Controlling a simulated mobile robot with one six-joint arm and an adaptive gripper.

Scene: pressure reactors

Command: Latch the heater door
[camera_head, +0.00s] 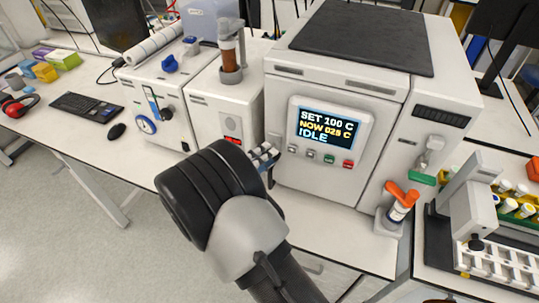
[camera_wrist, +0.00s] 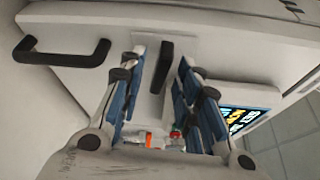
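The heater (camera_head: 375,90) is a large white box with a display reading SET 100 C, NOW 025 C, IDLE. Its front door (camera_head: 310,175) looks closed in the head view, but I cannot tell whether it is latched. My gripper (camera_head: 265,155) is at the door's left edge, mostly hidden by my wrist. In the wrist view, my gripper (camera_wrist: 162,68) is open, its blue-padded fingers on either side of a short black lever (camera_wrist: 160,66), apparently the latch. Gaps show between lever and fingers. A black bar handle (camera_wrist: 62,54) is to the left. The display (camera_wrist: 238,118) shows at right.
White instruments (camera_head: 165,95) stand close on the heater's left, one holding a brown tube (camera_head: 229,55). An orange-capped bottle (camera_head: 400,205) stands on the right. A tube rack (camera_head: 490,262) is farther right. The floor at lower left is clear.

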